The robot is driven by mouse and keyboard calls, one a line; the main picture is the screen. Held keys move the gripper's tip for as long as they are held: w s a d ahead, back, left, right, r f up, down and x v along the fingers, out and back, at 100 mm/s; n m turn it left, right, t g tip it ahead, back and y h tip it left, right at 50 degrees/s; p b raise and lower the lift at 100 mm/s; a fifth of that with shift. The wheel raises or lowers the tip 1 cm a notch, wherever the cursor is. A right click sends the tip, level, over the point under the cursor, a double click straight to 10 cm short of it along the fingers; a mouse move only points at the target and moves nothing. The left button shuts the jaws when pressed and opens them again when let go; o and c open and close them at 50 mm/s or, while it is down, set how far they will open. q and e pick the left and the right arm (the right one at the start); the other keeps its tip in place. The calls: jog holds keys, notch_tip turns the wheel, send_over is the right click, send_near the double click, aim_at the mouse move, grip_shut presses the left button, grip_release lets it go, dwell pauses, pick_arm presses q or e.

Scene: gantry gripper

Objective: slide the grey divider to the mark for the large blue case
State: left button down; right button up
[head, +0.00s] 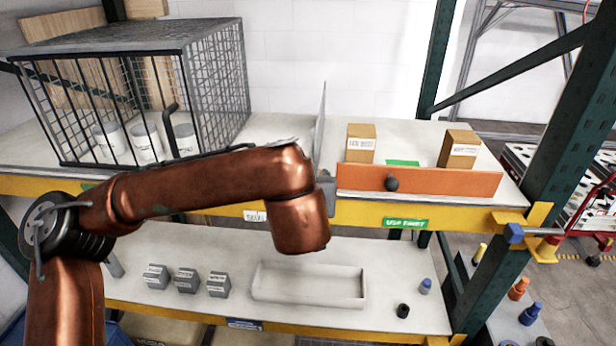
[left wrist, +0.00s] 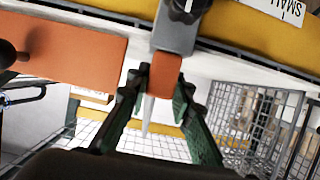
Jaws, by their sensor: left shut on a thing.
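The grey divider (head: 319,132) stands upright on the upper shelf, between the wire cage and the orange front panel. It shows nearly edge-on in the left wrist view (left wrist: 148,115). Its grey front bracket (left wrist: 177,36) carries a black knob (left wrist: 188,8) and an orange grip (left wrist: 166,72). My left gripper (left wrist: 163,86) is shut on the orange grip. In the head view my arm hides this gripper. A white mark reading SMALL (left wrist: 285,8) is on the yellow beam; a white label (head: 255,216) shows left of my arm in the head view. No large blue case is visible.
The orange panel (head: 450,183) with a black knob is right of the divider, two cardboard boxes (head: 361,142) (head: 459,149) behind it. The wire cage (head: 225,85) is left, with bare shelf between. A green USE FIRST label (head: 405,223) is on the beam. A tray (head: 308,301) sits below.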

pick_arm(q)
jog(key=c, duration=1.7)
grip_release()
jog(key=v, duration=1.2)
jog(key=shift+f, duration=0.1)
